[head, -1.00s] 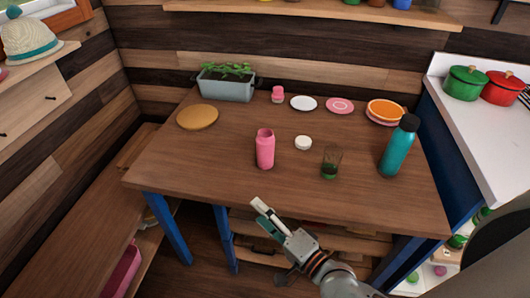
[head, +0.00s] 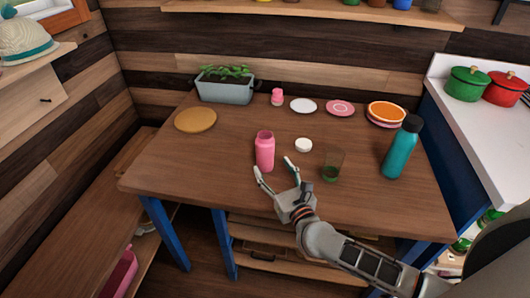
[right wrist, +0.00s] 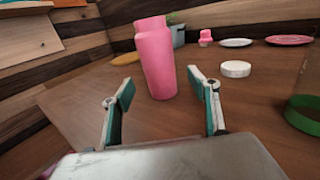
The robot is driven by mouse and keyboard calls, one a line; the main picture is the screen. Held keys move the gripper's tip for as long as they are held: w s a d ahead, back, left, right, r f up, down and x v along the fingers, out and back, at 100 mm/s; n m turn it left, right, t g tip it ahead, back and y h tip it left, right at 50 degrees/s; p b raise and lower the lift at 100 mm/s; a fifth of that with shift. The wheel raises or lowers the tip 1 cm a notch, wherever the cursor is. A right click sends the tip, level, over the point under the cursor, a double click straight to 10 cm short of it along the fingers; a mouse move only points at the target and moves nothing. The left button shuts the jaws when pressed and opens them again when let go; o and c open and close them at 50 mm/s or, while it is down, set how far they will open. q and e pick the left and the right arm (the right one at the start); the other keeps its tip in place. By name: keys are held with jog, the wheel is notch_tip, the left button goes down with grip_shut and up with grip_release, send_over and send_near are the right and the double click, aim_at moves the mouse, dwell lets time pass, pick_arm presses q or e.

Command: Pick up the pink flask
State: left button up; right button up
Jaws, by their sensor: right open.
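The pink flask (head: 265,151) stands upright and open-topped on the wooden table (head: 200,160). In the right wrist view the flask (right wrist: 155,62) is straight ahead, beyond and between the fingertips. My right gripper (head: 273,171) is open and empty at the flask's near side, its fingers pointing toward it. In the right wrist view the open fingers (right wrist: 160,83) show a clear gap with nothing between them. My left gripper is not in view.
A white lid (head: 303,145) and a glass with green at its base (head: 333,164) stand right of the flask. A teal bottle (head: 401,148) is farther right. A planter (head: 226,86), a small pink item (head: 277,97) and plates (head: 303,105) are behind.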

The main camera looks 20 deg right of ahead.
aim_at(269, 162)
jog(key=shift+w+a, duration=0.15)
jog(key=shift+w, duration=3)
jog(key=c, duration=1.4)
